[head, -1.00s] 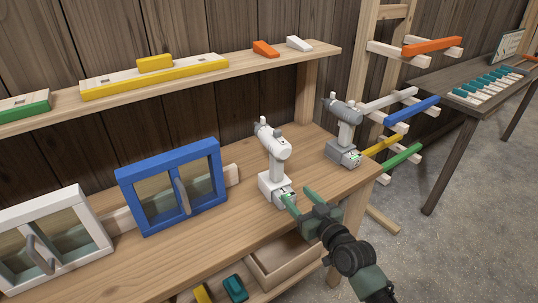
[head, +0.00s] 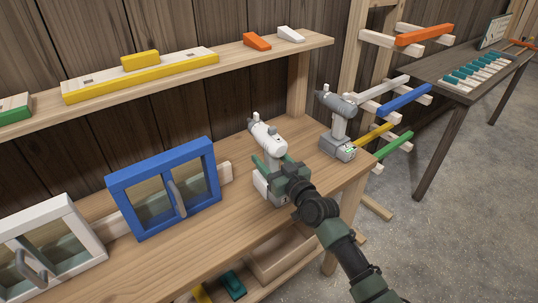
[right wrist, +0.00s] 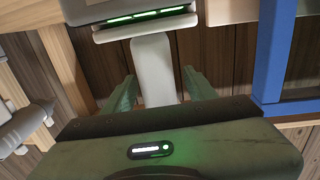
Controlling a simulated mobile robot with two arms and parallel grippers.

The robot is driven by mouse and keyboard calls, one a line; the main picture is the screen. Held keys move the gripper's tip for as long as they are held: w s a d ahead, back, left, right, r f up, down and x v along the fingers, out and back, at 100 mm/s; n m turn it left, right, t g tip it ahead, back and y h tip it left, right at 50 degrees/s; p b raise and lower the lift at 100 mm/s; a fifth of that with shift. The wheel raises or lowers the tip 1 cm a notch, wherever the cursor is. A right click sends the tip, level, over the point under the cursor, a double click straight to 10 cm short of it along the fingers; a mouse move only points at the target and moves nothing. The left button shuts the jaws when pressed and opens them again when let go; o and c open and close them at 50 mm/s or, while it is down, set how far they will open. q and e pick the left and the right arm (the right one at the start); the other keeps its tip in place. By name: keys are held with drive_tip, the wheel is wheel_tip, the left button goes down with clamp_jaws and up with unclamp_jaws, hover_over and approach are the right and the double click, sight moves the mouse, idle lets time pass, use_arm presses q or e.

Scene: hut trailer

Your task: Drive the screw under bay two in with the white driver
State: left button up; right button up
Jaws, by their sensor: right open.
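The white driver (head: 268,138) stands upright on its base on the workbench, right of the blue-framed window panel. My right gripper (head: 274,166) is open, with its green fingers on either side of the driver's handle. In the right wrist view the white handle (right wrist: 154,70) shows between the two spread fingers (right wrist: 158,92), with gaps on both sides. The driver's base with green lights is at the top of that view. My gripper hides part of the driver in the head view. I cannot make out a screw or a bay two. My left gripper is out of view.
A grey driver (head: 338,125) stands to the right on the workbench (head: 180,248). The blue-framed panel (head: 166,188) and a white-framed panel (head: 50,248) stand left. A shelf (head: 130,88) runs above. Rack pegs carry coloured bars, including an orange one (head: 424,36). An open drawer sits below.

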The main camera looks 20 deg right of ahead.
drive_tip(key=shift+c, duration=1.2)
clamp_jaws()
drive_tip(key=shift+r, duration=0.15)
